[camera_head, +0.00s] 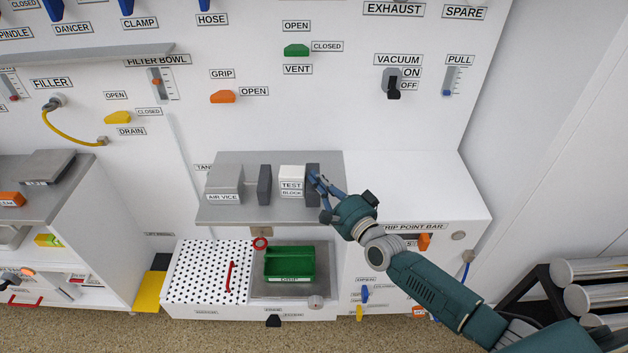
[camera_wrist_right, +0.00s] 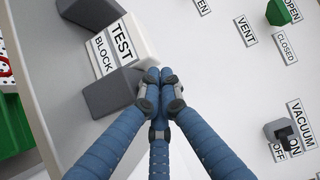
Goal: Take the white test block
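The white test block (camera_head: 292,180) is a pale cuboid labelled "TEST BLOCK". It stands in the air vice (camera_head: 225,184) between two dark grey jaws, on a grey shelf. In the right wrist view the block (camera_wrist_right: 121,46) is at upper left, with one jaw (camera_wrist_right: 112,95) on its near side. My right gripper (camera_head: 321,196) is just right of the right-hand jaw, apart from the block. My left gripper is out of view.
A green bin (camera_head: 290,264) sits in a recess below the shelf, beside a white perforated panel (camera_head: 209,270). The wall behind carries an orange grip lever (camera_head: 222,97), a green vent lever (camera_head: 296,50) and a vacuum switch (camera_head: 392,84). The white top right of the shelf is clear.

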